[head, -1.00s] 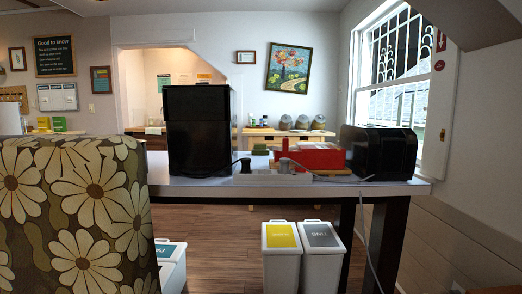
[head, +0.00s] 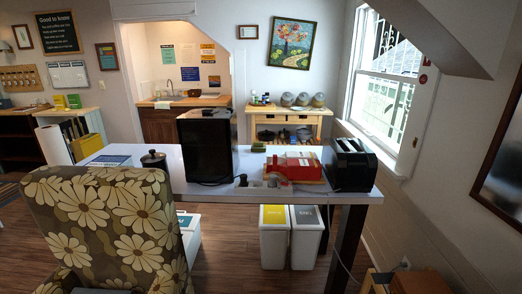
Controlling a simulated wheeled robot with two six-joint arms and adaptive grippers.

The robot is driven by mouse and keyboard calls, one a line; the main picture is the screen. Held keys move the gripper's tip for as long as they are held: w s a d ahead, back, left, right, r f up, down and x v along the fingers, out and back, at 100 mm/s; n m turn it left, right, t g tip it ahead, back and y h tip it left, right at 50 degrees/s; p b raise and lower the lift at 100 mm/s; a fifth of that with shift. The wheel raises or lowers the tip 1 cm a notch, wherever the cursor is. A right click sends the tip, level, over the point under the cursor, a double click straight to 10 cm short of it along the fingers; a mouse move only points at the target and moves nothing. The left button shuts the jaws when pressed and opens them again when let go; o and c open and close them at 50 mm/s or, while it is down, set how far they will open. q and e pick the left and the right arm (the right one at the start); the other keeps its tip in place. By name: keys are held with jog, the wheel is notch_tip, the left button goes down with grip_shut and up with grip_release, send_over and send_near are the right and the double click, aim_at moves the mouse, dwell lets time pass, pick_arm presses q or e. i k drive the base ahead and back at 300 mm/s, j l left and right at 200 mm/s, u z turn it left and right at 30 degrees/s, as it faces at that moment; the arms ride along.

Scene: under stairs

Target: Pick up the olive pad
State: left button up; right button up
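A small olive-green block (head: 258,147), which looks like the olive pad, lies toward the back edge of the long white table (head: 215,188). It is behind the red box (head: 293,166) and to the right of the tall black box (head: 207,147). It is small in the picture, so its exact shape is hard to tell. Neither of my grippers shows in the head view.
A floral chair (head: 110,225) stands at the near left, in front of the table. A black appliance (head: 349,165) is at the table's right end, with a cable hanging down. A power strip (head: 262,183) lies before the red box. Two bins (head: 273,238) stand below.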

aim_at(257, 146)
jog(key=i+z, duration=0.2)
jog(key=i, duration=0.3)
jog(key=i+j+z, duration=0.25)
jog(key=i, duration=0.25)
jog(key=i+j+z, duration=0.2)
jog(key=i, duration=0.25)
jog(key=i+j+z, duration=0.25)
jog(key=i+j, duration=0.1)
jog(key=i, duration=0.1)
